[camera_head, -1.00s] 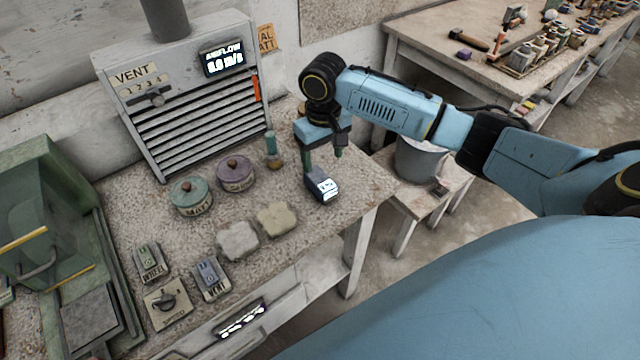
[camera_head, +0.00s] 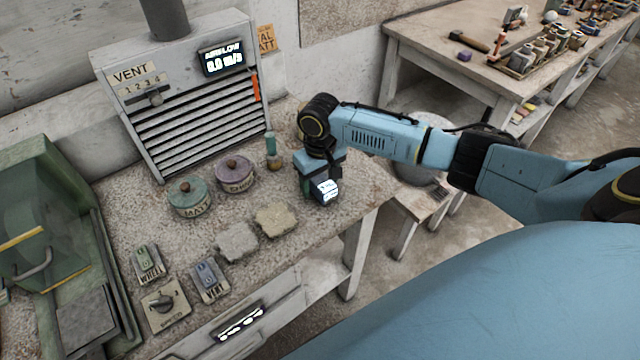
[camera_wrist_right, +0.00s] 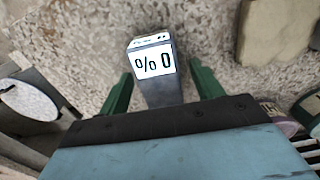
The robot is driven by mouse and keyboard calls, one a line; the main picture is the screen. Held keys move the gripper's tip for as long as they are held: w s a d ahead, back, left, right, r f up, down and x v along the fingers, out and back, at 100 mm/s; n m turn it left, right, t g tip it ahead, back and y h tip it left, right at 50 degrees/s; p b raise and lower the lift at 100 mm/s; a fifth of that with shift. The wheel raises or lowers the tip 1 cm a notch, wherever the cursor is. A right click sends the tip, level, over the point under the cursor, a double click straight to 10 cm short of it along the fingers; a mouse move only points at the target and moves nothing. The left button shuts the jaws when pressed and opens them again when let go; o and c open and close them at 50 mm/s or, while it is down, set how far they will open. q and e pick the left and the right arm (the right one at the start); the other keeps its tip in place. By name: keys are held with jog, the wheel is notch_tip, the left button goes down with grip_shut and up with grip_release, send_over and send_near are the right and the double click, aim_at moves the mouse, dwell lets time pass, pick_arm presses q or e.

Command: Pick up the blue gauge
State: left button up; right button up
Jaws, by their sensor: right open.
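The blue gauge (camera_head: 324,194), a small blue-grey block with a lit white display, stands on the speckled bench near its right end. In the right wrist view the gauge (camera_wrist_right: 158,88) shows "% 0" on its face and stands between the two green fingers. My right gripper (camera_head: 318,184) is open and low over the gauge, pointing down. In the wrist view there is a gap between each finger and the gauge, and no grip shows. The gauge's lower part is partly hidden by the gripper. My left gripper is out of view.
On the bench (camera_head: 150,220) are a green lidded pot (camera_head: 190,200), a purple lidded pot (camera_head: 236,178), a small green-topped bottle (camera_head: 272,150), and two pale plaster lumps (camera_head: 237,242). A vent unit (camera_head: 190,110) stands behind. A grey bucket (camera_head: 420,172) sits beyond the bench's right edge.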

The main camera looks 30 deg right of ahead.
aim_at(320, 178)
jog(key=shift+f+p, duration=0.25)
jog(key=shift+p, duration=0.15)
dwell(0.4)
jog(key=c, duration=1.2)
jog(key=shift+o, duration=0.2)
jog(key=shift+w+r+b, duration=0.1)
jog(key=shift+r+b, duration=0.1)
jog(key=shift+b, duration=0.4)
notch_tip(320, 178, up, 10)
jog(key=shift+r+p, duration=0.1)
jog(key=shift+p, duration=0.75)
